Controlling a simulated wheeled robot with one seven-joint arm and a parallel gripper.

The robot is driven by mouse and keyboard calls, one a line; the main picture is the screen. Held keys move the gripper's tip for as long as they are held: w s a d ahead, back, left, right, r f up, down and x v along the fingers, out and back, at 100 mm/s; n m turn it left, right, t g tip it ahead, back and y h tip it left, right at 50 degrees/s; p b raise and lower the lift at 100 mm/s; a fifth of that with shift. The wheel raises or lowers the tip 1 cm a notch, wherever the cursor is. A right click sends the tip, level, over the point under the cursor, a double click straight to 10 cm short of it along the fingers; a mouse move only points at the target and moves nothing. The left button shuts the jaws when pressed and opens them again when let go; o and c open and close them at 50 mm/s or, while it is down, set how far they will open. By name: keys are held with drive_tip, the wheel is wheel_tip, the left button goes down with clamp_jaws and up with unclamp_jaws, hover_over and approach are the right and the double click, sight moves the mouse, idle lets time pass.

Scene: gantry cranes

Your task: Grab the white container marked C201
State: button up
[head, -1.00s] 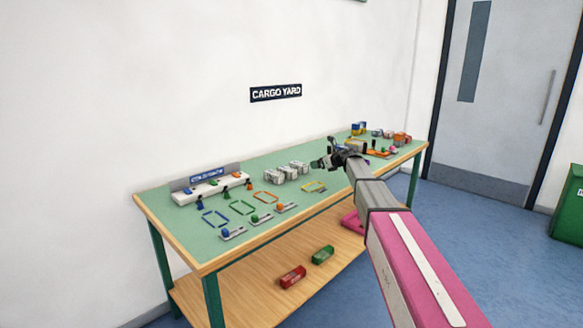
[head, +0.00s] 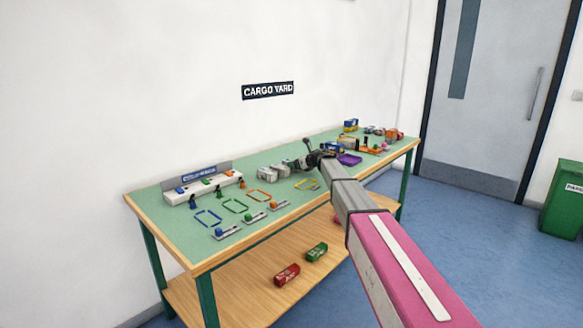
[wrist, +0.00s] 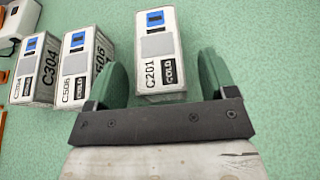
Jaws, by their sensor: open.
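The white container marked C201 (wrist: 160,52) stands on the green table top in the wrist view, with a blue label and a dark "COLD" label on it. My gripper (wrist: 160,75) is open, with its green fingers on either side of the near end of C201. I cannot tell whether a finger touches it. In the head view my gripper (head: 305,164) is over the table at the right end of the white containers (head: 275,173), and my arm hides part of that area.
The table (head: 165,235) also holds coloured outline frames (head: 235,206), a white rack (head: 205,188) and a purple tray (head: 349,160). Red (head: 287,275) and green (head: 317,252) containers lie on the lower shelf.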

drive_tip(key=shift+w+a+f, duration=0.2)
drive_tip(key=shift+w+a, duration=0.1)
drive_tip(key=shift+a, duration=0.1)
drive_tip(key=c, duration=1.1)
drive_tip(key=shift+o, duration=0.2)
drive_tip(key=shift+r, duration=0.1)
